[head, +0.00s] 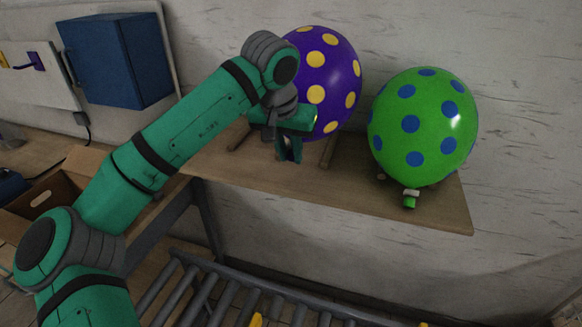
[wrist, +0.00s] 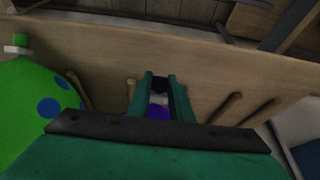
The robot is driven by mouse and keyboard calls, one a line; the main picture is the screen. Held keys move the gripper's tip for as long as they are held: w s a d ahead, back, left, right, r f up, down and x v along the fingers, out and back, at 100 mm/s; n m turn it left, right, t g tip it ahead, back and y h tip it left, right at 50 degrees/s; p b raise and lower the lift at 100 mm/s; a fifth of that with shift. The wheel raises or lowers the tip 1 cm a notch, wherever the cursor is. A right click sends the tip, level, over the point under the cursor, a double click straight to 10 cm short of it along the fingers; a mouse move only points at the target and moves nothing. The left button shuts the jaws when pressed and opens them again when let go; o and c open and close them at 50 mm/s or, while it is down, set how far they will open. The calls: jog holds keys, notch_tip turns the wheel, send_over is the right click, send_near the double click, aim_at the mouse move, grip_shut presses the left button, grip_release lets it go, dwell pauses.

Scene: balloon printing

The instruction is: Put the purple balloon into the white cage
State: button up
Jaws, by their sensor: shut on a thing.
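The purple balloon (head: 334,82) with yellow dots is above the wooden table, behind my gripper in the head view. My gripper (head: 290,152) is shut on the balloon's lower end, partly hidden by my own wrist. In the wrist view, my gripper (wrist: 157,85) has its two green fingers close together, with a bit of the purple balloon (wrist: 158,111) between them. I cannot tell whether the balloon touches its rests. No white cage can be made out in either view.
A green balloon (head: 424,125) with blue dots stands on the right of the wooden table (head: 443,212). Wooden pegs (head: 328,152) rise near my gripper. A metal roller rack (head: 235,295) lies in front, an open cardboard box (head: 50,195) at left, and a blue cabinet (head: 118,60) hangs behind.

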jog(key=r, duration=0.3)
jog(key=shift+a+r, duration=0.1)
jog(key=shift+a, duration=0.15)
jog(key=shift+d+r, duration=0.1)
jog(key=shift+r, duration=2.35)
jog(key=shift+w+f, duration=0.1)
